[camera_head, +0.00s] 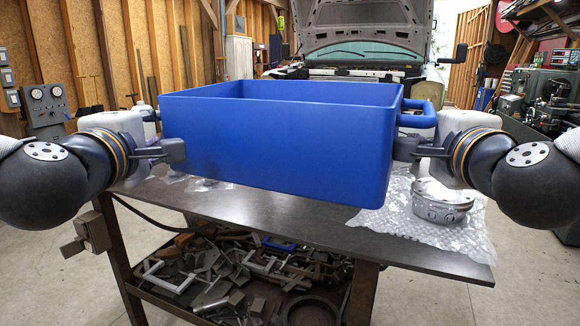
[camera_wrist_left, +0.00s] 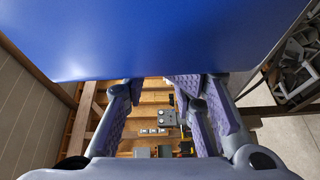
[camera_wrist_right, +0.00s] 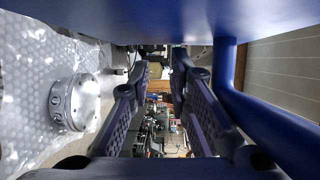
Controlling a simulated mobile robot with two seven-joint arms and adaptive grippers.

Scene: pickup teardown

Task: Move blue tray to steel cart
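A dark-topped table (camera_head: 290,222) stands below the tray, its lower shelf full of metal scrap. A round metal part (camera_head: 441,203) lies on bubble wrap (camera_head: 400,225) at the right. A pickup with its hood up (camera_head: 365,50) stands behind. Concrete floor is free at both sides.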

